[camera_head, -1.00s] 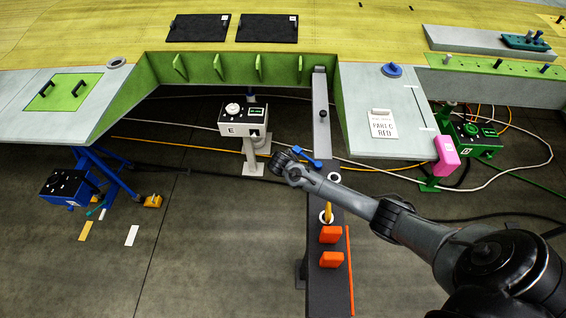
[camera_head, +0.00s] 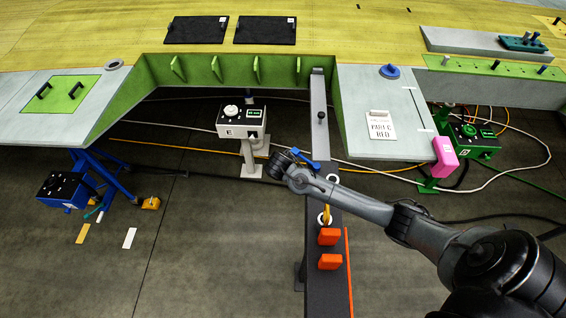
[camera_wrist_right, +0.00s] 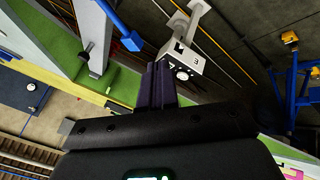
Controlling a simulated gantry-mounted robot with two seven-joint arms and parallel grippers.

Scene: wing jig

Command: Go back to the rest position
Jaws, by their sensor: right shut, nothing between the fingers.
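My right arm comes in from the lower right in the head view. Its gripper (camera_head: 279,163) is over the floor, just left of the dark upright rail (camera_head: 335,272) and beside a blue lever (camera_head: 305,160). In the right wrist view the two dark fingers (camera_wrist_right: 156,86) are together, with nothing held between them. The white box marked E (camera_head: 242,121) stands on a post beyond the gripper; it also shows beyond the fingertips in the wrist view (camera_wrist_right: 182,62). My left gripper is not in view.
The yellow-green wing panel (camera_head: 330,30) spans the back. Two orange blocks (camera_head: 330,237) sit on the rail. A pink block (camera_head: 444,158) is at the grey panel's (camera_head: 375,105) corner. A blue stand (camera_head: 65,188) is at left. Cables cross the floor; the front-left floor is clear.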

